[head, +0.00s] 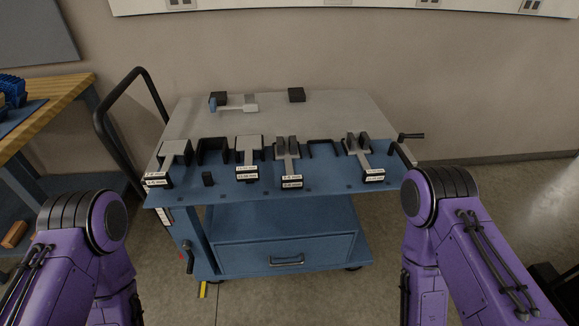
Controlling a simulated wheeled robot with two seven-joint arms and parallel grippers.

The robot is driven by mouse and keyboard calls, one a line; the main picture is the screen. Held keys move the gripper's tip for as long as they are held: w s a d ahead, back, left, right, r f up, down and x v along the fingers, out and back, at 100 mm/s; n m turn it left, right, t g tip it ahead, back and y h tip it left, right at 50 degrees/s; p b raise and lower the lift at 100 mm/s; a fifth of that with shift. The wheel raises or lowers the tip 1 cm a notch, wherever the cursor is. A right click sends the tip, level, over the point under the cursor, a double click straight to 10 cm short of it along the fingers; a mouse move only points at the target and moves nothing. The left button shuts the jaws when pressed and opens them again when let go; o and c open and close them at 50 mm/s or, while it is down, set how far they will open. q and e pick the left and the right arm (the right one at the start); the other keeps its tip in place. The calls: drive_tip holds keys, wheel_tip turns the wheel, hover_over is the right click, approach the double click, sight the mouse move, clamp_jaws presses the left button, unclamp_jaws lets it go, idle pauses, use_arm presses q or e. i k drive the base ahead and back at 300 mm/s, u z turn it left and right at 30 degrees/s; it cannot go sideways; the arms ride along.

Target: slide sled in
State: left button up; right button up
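A blue cart with a grey top (345,106) stands ahead. Several grey T-shaped pieces with white labels on their front ends stand along its blue front strip (225,194): one at the left (174,148), one left of middle (248,146), one with dark uprights in the middle (287,154) and one with dark uprights at the right (361,158). A small grey bar with a blue end (238,107) lies farther back. I cannot tell which piece is the sled. My purple arms show at both lower sides, but neither gripper is in view.
Black open frames (212,143) stand between the T-pieces, and a small black block (208,179) sits at the front. A black handle (104,119) rises at the left. The back right top is clear.

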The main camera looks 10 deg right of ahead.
sight(207, 176)
drive_tip(key=z, duration=0.05)
drive_tip(key=k, duration=1.15)
drive_tip(key=u, duration=1.1)
drive_tip(key=i, duration=1.55)
drive_tip(key=z, duration=0.6)
